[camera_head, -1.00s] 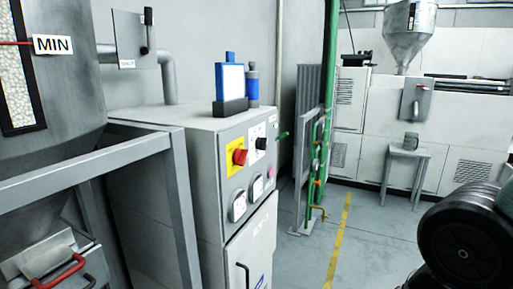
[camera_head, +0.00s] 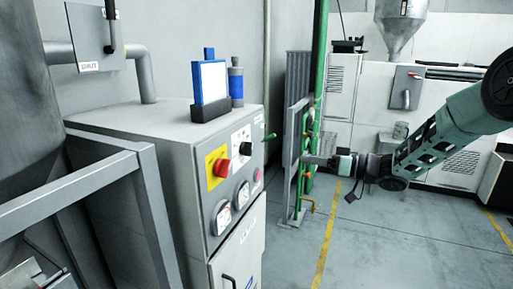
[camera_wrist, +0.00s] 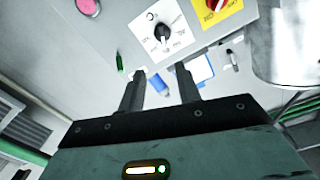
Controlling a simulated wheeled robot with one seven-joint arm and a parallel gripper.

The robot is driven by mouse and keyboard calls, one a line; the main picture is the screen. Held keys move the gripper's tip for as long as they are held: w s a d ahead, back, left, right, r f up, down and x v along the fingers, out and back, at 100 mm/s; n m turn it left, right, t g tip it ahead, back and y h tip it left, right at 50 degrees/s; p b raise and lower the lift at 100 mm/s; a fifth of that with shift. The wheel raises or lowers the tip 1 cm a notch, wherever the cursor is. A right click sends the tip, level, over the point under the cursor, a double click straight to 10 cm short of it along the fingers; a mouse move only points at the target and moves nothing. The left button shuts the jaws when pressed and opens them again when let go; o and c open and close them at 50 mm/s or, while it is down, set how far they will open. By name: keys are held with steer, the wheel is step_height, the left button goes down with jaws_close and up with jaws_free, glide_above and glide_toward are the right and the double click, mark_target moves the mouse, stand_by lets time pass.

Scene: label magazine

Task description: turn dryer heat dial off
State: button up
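The dryer control cabinet (camera_head: 160,130) stands left of centre in the head view. On its front panel is a black dial (camera_head: 246,148) on a white plate. The dial also shows in the wrist view (camera_wrist: 163,32), near the top, with small markings around it; which marking it points to is too small to tell. My gripper (camera_head: 308,160) is to the right of the panel in the head view, apart from it. In the wrist view my gripper (camera_wrist: 160,75) has its two fingers spread with nothing between them, below the dial in the picture and not touching it.
A red switch on a yellow plate (camera_head: 213,157) sits left of the dial; a pink button (camera_head: 258,175) and gauges (camera_head: 223,216) are close by. A blue-framed box (camera_head: 210,85) and a blue bottle (camera_head: 236,85) stand on the cabinet. A green post (camera_head: 318,70) rises behind my gripper.

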mark_target(247, 149)
steer(key=p+x, duration=0.4)
steer(key=x, duration=1.3)
steer(key=shift+s+p, duration=0.2)
steer(key=shift+p, duration=0.15)
steer(key=shift+r, duration=0.1)
jaws_close()
